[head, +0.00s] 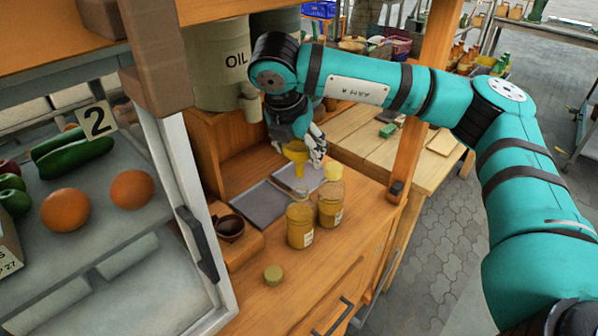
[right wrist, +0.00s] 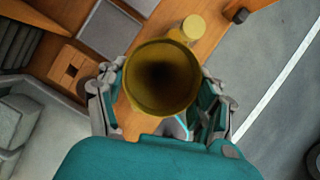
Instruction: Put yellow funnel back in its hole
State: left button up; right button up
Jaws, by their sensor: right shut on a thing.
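The yellow funnel (head: 297,153) is held by my right gripper (head: 305,143) above the wooden counter, spout down, just above and behind the glass jars. In the right wrist view its wide round mouth (right wrist: 162,77) faces the camera, between the two fingers. A dark round bowl-like opening (head: 230,228) sits on a wooden block at the counter's left; I cannot tell whether it is the funnel's hole. A wooden block with a small dark hole (right wrist: 72,70) shows in the right wrist view, left of the funnel. My left gripper is not in view.
Two jars of yellow contents, a front one (head: 300,225) and one behind it (head: 331,203), stand on the counter. A small lid (head: 273,275) lies near the front. Grey trays (head: 257,204) lie behind. A fridge door handle (head: 198,240) and a wooden post (head: 410,120) flank the space.

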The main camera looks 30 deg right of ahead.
notch_tip(320, 180, up, 3)
jog(key=shift+r, duration=0.1)
jog(key=shift+r+p, duration=0.95)
jog(key=shift+r, duration=1.3)
jog(key=shift+w+r, duration=0.1)
